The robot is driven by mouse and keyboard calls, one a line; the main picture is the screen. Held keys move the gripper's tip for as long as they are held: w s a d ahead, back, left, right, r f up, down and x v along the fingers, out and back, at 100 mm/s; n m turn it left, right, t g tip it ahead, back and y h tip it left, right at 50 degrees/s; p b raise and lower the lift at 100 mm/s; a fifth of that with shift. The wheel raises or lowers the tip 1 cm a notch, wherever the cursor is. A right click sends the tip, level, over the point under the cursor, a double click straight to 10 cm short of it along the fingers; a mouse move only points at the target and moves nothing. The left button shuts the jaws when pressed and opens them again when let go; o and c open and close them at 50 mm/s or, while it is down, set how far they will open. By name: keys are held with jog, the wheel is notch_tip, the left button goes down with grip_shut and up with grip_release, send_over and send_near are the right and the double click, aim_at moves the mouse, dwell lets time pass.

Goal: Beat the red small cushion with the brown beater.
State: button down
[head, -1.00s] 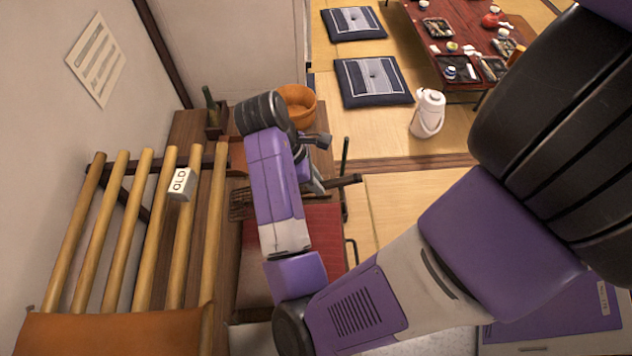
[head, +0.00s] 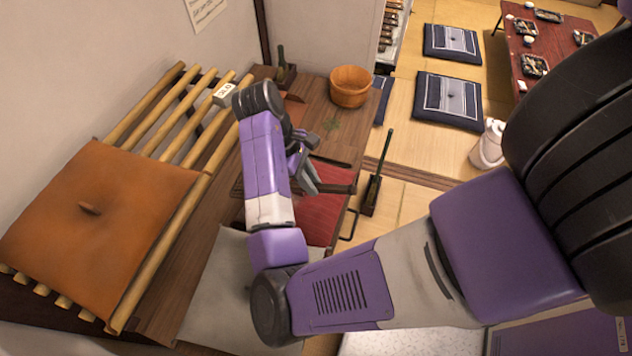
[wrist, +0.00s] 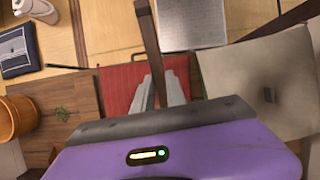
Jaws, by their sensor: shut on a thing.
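My gripper (head: 306,172) is shut on the brown beater (head: 338,187) above the bench. The beater's handle sticks out to the right in the head view; my arm hides much of the rest. In the wrist view the brown shaft (wrist: 148,40) runs up from between the fingers (wrist: 158,92). A rust-orange cushion (head: 70,220) with a raised centre tuft lies on the bamboo rack at the left, apart from my gripper.
A grey-beige cushion (head: 215,290) lies on the bench beside the rack. A white "OLD" block (head: 224,94) is at the rack's far end. A wooden tub (head: 350,86) stands at the bench's far end. A green-handled tool (head: 376,175) stands right of the bench.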

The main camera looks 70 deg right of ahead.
notch_tip(320, 180, down, 9)
jog(key=b, duration=0.4)
jog(key=shift+r, duration=0.1)
notch_tip(320, 180, up, 7)
jog(key=p, duration=0.4)
jog(key=shift+w+a+r+p, duration=0.1)
jog(key=shift+w+p, duration=0.05)
jog(key=shift+p, duration=0.25)
jog(key=shift+r+b, duration=0.4)
jog(key=shift+r, duration=0.55)
jog(key=shift+f, duration=0.1)
